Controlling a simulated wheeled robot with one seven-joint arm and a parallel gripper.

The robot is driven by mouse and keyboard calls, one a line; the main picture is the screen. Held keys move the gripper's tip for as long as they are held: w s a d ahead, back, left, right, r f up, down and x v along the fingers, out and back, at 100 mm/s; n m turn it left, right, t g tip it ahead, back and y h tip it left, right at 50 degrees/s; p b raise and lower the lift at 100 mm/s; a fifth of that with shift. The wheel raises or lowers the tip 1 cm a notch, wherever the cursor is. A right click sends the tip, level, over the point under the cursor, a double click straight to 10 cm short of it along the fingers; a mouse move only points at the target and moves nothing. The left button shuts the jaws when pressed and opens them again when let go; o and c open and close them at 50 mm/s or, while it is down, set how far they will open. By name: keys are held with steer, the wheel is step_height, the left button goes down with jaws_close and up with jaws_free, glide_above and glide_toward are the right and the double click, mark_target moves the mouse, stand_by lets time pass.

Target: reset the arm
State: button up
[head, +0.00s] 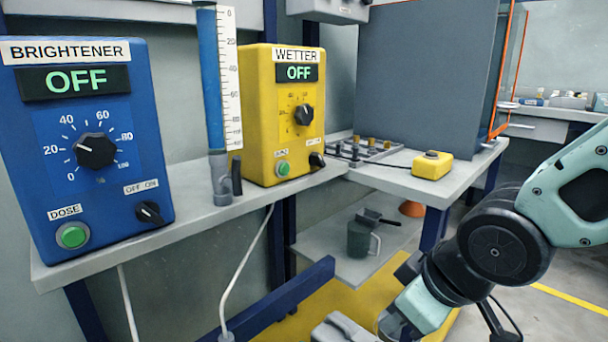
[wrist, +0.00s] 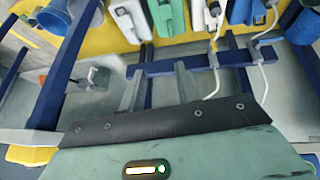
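My arm reaches in from the right in the head view and bends down to the bottom edge. Its wrist end (head: 420,305) hangs in front of the bench and low shelf, and the fingertips cannot be made out there. In the wrist view my gripper (wrist: 158,80) shows two grey fingers set apart with nothing between them. The fingers point towards a blue frame bar (wrist: 170,66), and I cannot tell the gap to it.
A blue BRIGHTENER box (head: 90,205) and yellow WETTER box (head: 262,120), both reading OFF, stand on a bench (head: 190,225). A yellow button box (head: 432,166) sits on the right-hand table. A jug (head: 359,240) stands on the low shelf. Several canisters (wrist: 168,15) show in the wrist view.

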steer(key=s+f+m+g+h, duration=0.15)
steer(key=s+g, duration=0.35)
steer(key=s, duration=0.8)
step_height(320, 180, up, 33)
steer(key=p, duration=3.2)
steer(key=shift+d+h+p, duration=0.25)
steer(key=shift+h+p, duration=0.1)
steer(key=shift+p, duration=0.05)
steer(key=shift+o, duration=0.2)
